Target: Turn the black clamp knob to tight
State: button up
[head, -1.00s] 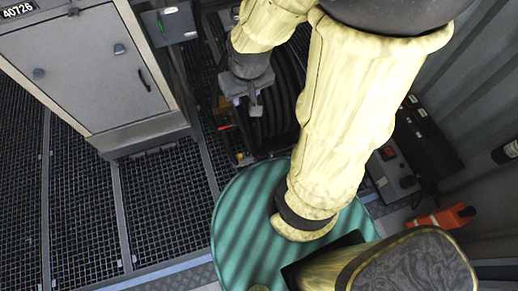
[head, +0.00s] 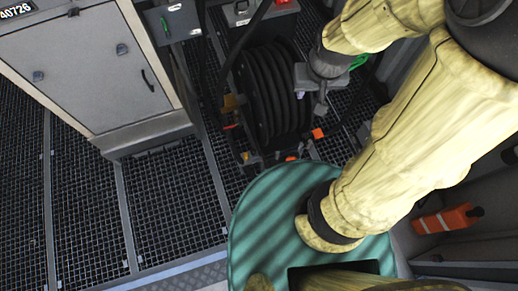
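I cannot make out the black clamp knob in the head view; it may be hidden or too small to tell. My gripper (head: 321,104) points down, just right of a black hose reel (head: 270,88). Its fingers are small and seen from above, so I cannot tell whether they are open or shut. No held object shows. A green piece (head: 358,62) shows just behind the gripper, partly covered by my arm.
A grey cabinet (head: 95,70) stands on the left on grating floor (head: 165,205). A small grey box (head: 171,22) is at the top.

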jog(key=shift+d, duration=0.1)
jog(key=shift+o, duration=0.2)
jog(key=o, duration=0.3)
jog(key=shift+f, duration=0.15)
jog(key=w+a+f+m+h+b, duration=0.1)
jog(key=w+a+f+m+b, duration=0.3)
jog(key=f+b, duration=1)
jog(key=w+a+f+m+h+b, duration=0.1)
jog(key=w+a+f+m+b, duration=0.3)
jog(key=f, duration=2.5)
jog(key=w+a+f+m+h+b, duration=0.2)
jog(key=w+a+f+m+b, duration=0.3)
jog(key=a+f+b, duration=0.8)
jog(key=w+f+b, duration=0.3)
jog(key=f+b, duration=0.6)
jog(key=b, duration=0.2)
jog(key=shift+w+a+g, duration=0.15)
jog(key=shift+w+g, duration=0.05)
jog(key=shift+g, duration=0.1)
